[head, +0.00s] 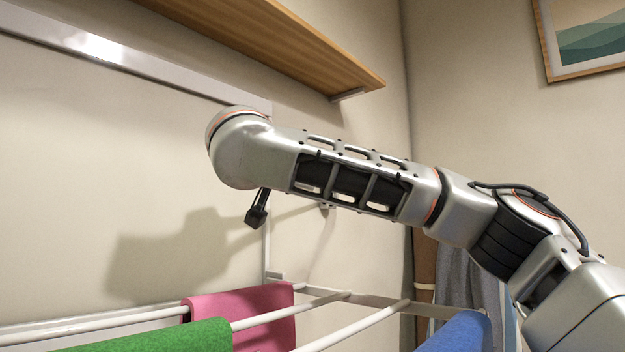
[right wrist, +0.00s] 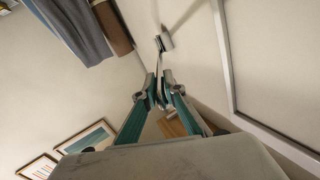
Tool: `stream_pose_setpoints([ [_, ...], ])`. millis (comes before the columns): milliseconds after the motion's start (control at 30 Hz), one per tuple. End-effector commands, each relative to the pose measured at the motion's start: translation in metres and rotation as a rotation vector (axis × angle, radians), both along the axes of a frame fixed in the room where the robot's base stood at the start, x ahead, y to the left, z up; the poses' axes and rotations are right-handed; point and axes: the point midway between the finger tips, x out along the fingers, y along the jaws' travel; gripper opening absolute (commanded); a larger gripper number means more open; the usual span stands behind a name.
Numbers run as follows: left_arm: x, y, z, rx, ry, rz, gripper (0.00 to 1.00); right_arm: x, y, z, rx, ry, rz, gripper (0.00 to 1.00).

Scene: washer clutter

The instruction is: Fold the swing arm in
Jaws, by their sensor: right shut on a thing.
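The swing arm (head: 300,213) is a thin pale bar that runs from a small bracket on the back wall toward my right gripper. In the right wrist view the bar (right wrist: 161,60) runs from its wall mount (right wrist: 167,38) to between my fingertips. My right gripper (right wrist: 157,92) is shut on the bar. In the head view only the dark fingers of my right gripper (head: 257,214) show, below the wrist; most of the hand is hidden behind my arm. My left gripper is not in view.
A drying rack (head: 380,318) stands below with a green towel (head: 165,338), a pink towel (head: 245,305) and a blue towel (head: 462,332). A wooden shelf (head: 290,40) hangs above my arm. A picture (head: 590,40) hangs on the right wall.

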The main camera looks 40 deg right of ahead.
Motion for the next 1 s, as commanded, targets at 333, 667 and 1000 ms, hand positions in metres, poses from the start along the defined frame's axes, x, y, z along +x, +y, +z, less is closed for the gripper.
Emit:
stream_pose_setpoints([
  [333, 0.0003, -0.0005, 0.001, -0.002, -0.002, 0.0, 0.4, 0.0023, 0.0012, 0.0019, 0.0, -0.007, -0.012, 0.0],
  [667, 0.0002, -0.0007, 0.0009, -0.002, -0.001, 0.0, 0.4, 0.0015, 0.001, 0.0031, -0.001, -0.008, -0.013, 0.25],
  [1000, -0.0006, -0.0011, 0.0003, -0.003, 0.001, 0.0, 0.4, 0.002, 0.0002, 0.0017, -0.001, -0.004, -0.015, 0.26],
])
